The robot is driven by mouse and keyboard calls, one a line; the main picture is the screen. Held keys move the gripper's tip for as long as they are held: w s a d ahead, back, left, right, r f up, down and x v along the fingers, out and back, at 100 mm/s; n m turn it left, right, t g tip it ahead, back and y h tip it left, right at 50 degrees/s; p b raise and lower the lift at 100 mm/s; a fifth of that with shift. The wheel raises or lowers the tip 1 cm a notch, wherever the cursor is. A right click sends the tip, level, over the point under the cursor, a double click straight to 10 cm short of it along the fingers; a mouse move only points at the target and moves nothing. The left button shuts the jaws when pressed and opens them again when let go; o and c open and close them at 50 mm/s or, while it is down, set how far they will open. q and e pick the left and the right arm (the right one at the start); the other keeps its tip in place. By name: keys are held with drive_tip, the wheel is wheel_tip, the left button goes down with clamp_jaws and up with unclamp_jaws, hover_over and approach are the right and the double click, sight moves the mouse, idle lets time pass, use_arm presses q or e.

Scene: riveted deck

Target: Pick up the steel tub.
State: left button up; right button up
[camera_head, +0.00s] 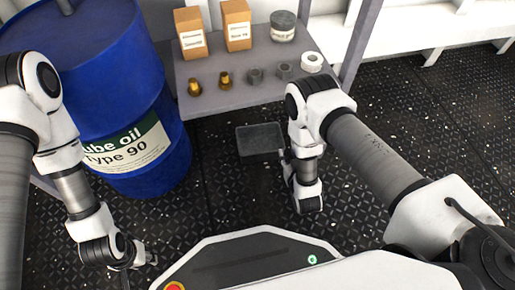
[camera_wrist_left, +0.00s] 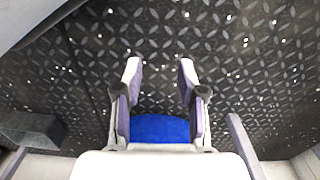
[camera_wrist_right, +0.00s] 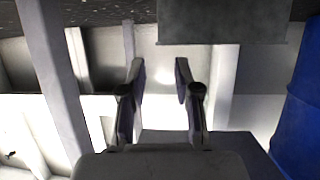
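The steel tub (camera_head: 260,139) is a dark grey, shallow rectangular tub on the deck, in front of the shelf. In the right wrist view a grey side of it (camera_wrist_right: 225,22) shows at the top, beyond and to the right of the fingertips. In the left wrist view it seems to be the dark box (camera_wrist_left: 33,128) at the left. My right gripper (camera_wrist_right: 160,72) is open and empty, beside the tub's right end; my arm partly hides it in the head view. My left gripper (camera_wrist_left: 159,68) is open and empty above the deck, far from the tub.
A blue oil drum (camera_head: 95,95) stands left of the tub. A grey shelf (camera_head: 235,97) behind the tub holds two cardboard boxes (camera_head: 213,30), a lidded jar (camera_head: 283,27), a tape roll (camera_head: 312,62) and several small fittings. Patterned deck (camera_head: 225,205) in front is clear.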

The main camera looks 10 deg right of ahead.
use_arm(q)
drive_tip(key=shift+t, duration=0.3)
drive_tip(key=f+b, duration=0.2)
drive_tip(key=w+f+b, duration=0.1)
drive_tip(key=f+b, duration=0.3)
drive_tip(key=f, duration=0.1)
drive_tip(key=shift+w+a, duration=0.1)
drive_tip(key=shift+w, duration=0.3)
use_arm(e)
drive_tip(key=x, duration=1)
drive_tip(key=shift+f, duration=0.2)
use_arm(q)
drive_tip(key=shift+w+f, duration=0.1)
use_arm(e)
drive_tip(key=shift+w+d, duration=0.1)
drive_tip(key=shift+w, duration=0.35)
drive_tip(key=shift+r, duration=0.1)
clamp_jaws()
